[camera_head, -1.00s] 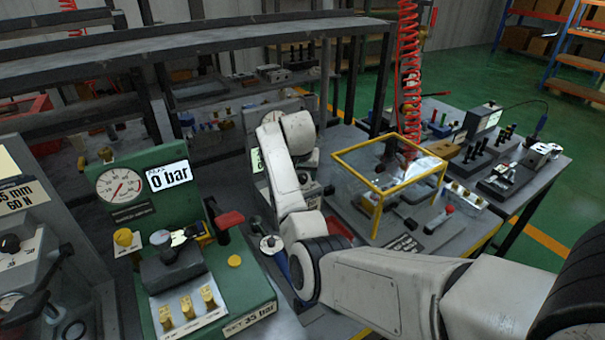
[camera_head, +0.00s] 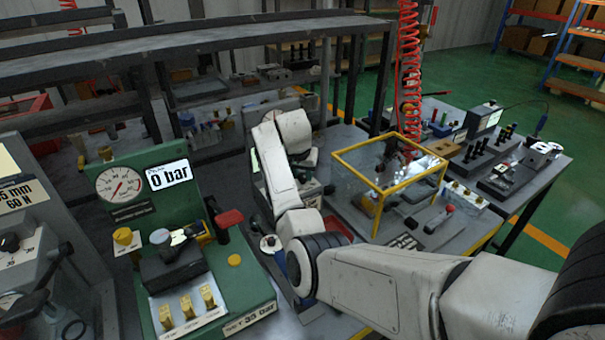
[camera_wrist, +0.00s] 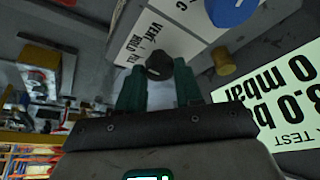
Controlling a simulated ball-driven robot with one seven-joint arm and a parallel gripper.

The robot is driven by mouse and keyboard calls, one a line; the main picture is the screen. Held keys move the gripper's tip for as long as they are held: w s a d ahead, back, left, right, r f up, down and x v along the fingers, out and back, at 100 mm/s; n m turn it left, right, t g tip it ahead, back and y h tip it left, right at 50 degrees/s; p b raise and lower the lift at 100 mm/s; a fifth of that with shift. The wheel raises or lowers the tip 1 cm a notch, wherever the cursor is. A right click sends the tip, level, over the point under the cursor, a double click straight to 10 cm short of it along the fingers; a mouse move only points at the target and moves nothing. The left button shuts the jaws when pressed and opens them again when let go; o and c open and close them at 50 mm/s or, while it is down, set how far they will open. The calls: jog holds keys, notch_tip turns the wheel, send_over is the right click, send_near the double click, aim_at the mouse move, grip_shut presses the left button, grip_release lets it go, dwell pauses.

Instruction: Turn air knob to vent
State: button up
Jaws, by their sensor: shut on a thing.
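A small black knob (camera_wrist: 159,65) shows in the wrist view in front of a white label plate (camera_wrist: 150,38) lettered VENT, HOLD and another word. I take it as the air knob. My gripper (camera_wrist: 160,84) has its two teal fingers shut on this knob, one on each side. Which word the knob points at cannot be told. In the head view, my white arm hides the gripper and the knob.
In the wrist view, a blue knob (camera_wrist: 232,10) and a brass knob (camera_wrist: 223,61) sit close right of the gripper. A tilted pale display (camera_wrist: 280,95) stands beyond them. In the head view, a green gauge block (camera_head: 205,275) is left of my arm, a yellow-framed clear box (camera_head: 385,165) right.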

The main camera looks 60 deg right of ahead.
jog(key=m+b, duration=0.1)
jog(key=m, duration=0.1)
jog(key=m+g, duration=0.1)
jog(key=m, duration=0.1)
jog(key=shift+w+f+g+b, duration=0.1)
jog(key=shift+w+g+b, duration=0.1)
jog(key=shift+g+b, duration=0.15)
jog(key=shift+w+m+g+b, duration=0.1)
jog(key=shift+m+g+b, duration=0.45)
jog(key=shift+m+b, duration=0.9)
jog(key=shift+m, duration=0.45)
jog(key=o, duration=1)
jog(key=shift+o, duration=0.2)
jog(key=shift+r, duration=0.2)
jog(key=v, duration=1)
jog(key=shift+r, duration=0.3)
jog(key=shift+w, duration=0.15)
jog(key=shift+r, duration=0.1)
